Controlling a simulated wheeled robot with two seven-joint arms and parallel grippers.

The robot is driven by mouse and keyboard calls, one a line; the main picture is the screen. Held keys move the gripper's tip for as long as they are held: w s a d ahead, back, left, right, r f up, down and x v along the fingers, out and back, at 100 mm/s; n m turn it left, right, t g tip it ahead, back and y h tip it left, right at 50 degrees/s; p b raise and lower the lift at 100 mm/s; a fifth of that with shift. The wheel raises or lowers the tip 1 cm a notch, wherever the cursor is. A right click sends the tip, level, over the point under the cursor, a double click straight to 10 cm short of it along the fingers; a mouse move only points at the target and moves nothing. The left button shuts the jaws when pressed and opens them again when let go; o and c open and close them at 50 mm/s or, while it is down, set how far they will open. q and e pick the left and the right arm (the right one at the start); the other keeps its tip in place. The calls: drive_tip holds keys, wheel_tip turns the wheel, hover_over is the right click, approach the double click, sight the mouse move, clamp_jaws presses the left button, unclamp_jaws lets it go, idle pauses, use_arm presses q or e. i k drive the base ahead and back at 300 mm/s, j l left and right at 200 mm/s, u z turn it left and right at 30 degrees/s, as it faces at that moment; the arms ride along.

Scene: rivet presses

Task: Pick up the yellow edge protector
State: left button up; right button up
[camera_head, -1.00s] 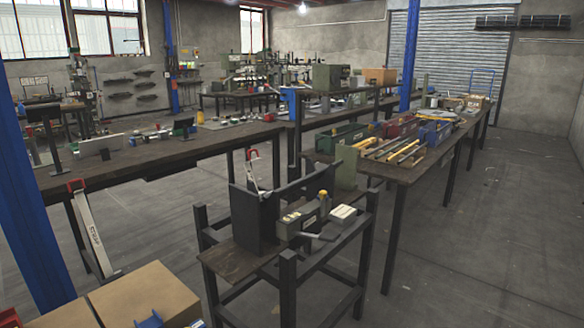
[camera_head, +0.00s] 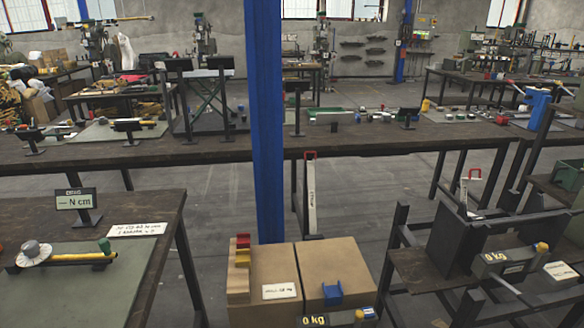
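A small yellow piece (camera_head: 242,257), which looks like the yellow edge protector, sits at the left edge of the left cardboard box (camera_head: 265,270), at the lower middle of the head view. A red piece (camera_head: 243,241) is directly behind it and tan, step-like pieces are in front of it. I cannot tell whether they touch. A blue bracket-shaped piece (camera_head: 332,293) lies on the right cardboard box (camera_head: 328,262). Neither of my grippers is in view.
A blue post (camera_head: 266,120) rises behind the boxes. A workbench (camera_head: 150,205) with an "N cm" display stands at the left. A dark metal stand (camera_head: 405,258) with a "0 kg" scale is at the right. A long bench (camera_head: 200,150) runs across behind. Floor shows between them.

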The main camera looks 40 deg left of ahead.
sight(243, 257)
drive_tip(key=u, duration=1.7)
